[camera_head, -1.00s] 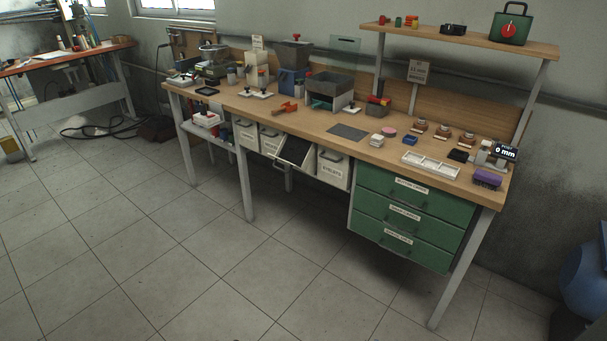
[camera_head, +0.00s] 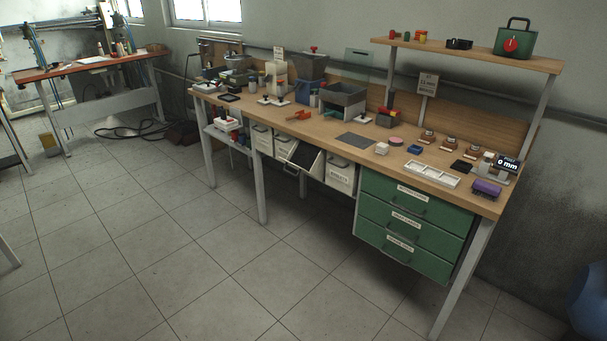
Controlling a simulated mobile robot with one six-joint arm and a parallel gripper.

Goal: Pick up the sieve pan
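A dark grey, open-topped rectangular pan (camera_head: 345,101) sits on a pale stand towards the back middle of the long wooden workbench (camera_head: 300,132). It looks most like the sieve pan, but I cannot confirm this from its shape at this distance. A green part shows beneath it. Its inside and underside are mostly hidden. My gripper is not in view, and nothing is seen touching the pan.
A blue-grey hopper (camera_head: 308,75) stands left of the pan, and an orange tool (camera_head: 299,115) lies in front. A shelf (camera_head: 470,55) overhangs the bench's right part. Green drawers (camera_head: 412,228) and a tilted bin (camera_head: 304,157) face open tiled floor (camera_head: 200,270).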

